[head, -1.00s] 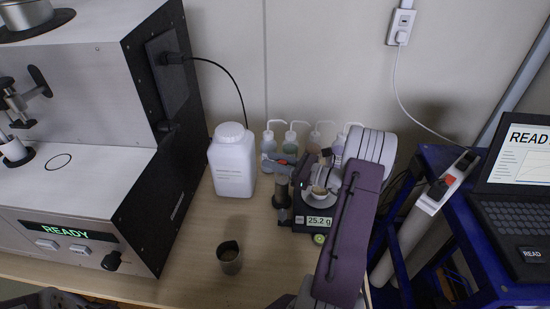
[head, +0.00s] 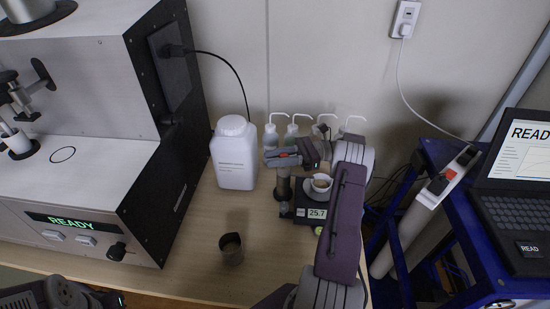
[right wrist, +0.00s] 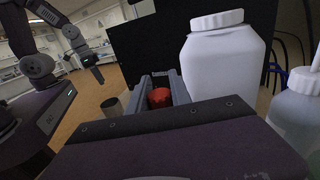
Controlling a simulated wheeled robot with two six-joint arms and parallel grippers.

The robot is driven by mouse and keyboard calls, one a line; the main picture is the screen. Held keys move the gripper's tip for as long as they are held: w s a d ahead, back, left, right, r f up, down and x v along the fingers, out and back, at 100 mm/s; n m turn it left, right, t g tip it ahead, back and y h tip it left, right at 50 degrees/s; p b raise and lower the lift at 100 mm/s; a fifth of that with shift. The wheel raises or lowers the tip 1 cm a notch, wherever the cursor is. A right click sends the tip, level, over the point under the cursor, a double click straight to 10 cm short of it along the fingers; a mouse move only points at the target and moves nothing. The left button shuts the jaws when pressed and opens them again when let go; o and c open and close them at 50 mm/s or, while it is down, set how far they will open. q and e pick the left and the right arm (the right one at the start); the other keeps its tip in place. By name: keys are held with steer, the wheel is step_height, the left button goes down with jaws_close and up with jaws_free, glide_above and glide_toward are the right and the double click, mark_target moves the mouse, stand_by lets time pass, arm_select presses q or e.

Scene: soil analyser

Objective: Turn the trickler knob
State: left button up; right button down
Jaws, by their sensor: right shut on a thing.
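The trickler (head: 283,190) is a dark upright column beside the scale, with a red knob on top. My right gripper (head: 283,157) is shut on this knob from the right. In the right wrist view the red knob (right wrist: 160,97) sits between the two grey fingers. The black scale (head: 300,214) reads 25.7, and a small white cup (head: 321,184) with brown soil stands on it. My left arm shows at the bottom left of the head view; in the right wrist view my left gripper (right wrist: 97,73) hangs clear of things, its jaws too small to read.
A white jug (head: 233,160) stands left of the trickler, with several wash bottles (head: 291,135) behind. A metal beaker (head: 231,250) with brown contents stands at the table front. The analyser (head: 75,180) fills the left, a blue cart with a laptop (head: 515,190) the right.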

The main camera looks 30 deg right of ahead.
stand_by(0.5)
steer(key=c, duration=1.2)
jaws_free()
steer(key=shift+o, duration=0.2)
steer(key=shift+r, duration=0.1)
